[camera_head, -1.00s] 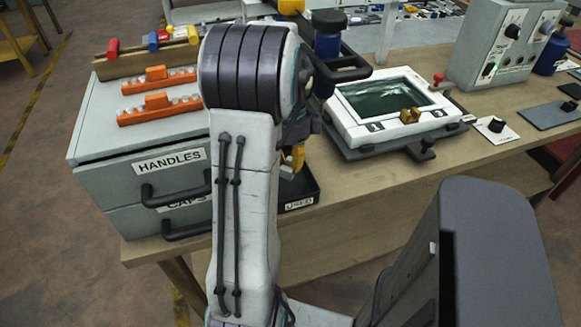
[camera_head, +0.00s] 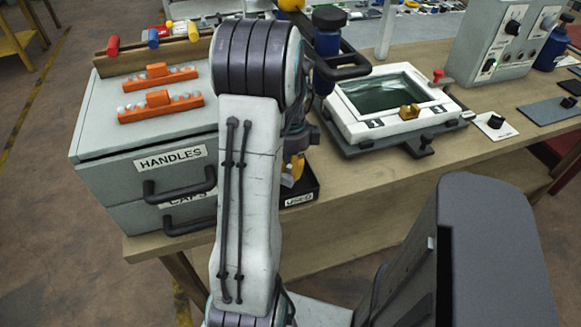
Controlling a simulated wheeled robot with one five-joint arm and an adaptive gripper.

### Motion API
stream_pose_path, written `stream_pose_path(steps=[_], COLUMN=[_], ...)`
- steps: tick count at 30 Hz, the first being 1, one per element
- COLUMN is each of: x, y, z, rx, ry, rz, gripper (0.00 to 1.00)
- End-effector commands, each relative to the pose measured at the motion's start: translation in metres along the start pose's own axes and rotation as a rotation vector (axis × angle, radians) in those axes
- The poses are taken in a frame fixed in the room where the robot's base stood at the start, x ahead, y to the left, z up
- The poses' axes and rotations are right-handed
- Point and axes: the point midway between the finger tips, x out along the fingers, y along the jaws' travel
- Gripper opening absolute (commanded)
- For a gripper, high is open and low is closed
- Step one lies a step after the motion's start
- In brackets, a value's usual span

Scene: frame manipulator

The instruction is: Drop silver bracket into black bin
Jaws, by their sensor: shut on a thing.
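The black bin (camera_head: 313,192) with the label USED sits on the table to the right of the grey drawer box, partly hidden behind my arm. My gripper (camera_head: 293,170), with yellow-orange fingers, points down over the bin, mostly hidden by my own arm. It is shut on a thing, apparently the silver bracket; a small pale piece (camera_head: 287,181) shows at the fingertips. The bracket's full shape is hidden. I cannot tell whether it is above the rim or inside the bin.
The drawer box (camera_head: 110,185) marked HANDLES and CAPS carries two orange racks (camera_head: 160,108). A white frame (camera_head: 345,112) with a brass bracket (camera_head: 409,111) lies in a fixture right of the bin. A blue bottle (camera_head: 327,45) stands behind. The table front is clear.

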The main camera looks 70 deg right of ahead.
Motion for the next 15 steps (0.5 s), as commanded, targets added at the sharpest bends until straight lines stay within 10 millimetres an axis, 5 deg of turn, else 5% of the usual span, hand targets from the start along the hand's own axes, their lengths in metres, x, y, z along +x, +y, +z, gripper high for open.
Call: stream_pose_path(steps=[8, 9, 15], x=[0.0045, 0.0046, 0.0045], y=[0.0000, 0.0000, 0.0000], z=[0.0000, 0.0000, 0.0000], rx=[0.000, 0.000, 0.000], ry=[0.000, 0.000, 0.000], rz=[0.000, 0.000, 0.000], gripper=[0.00, 0.23, 0.41])
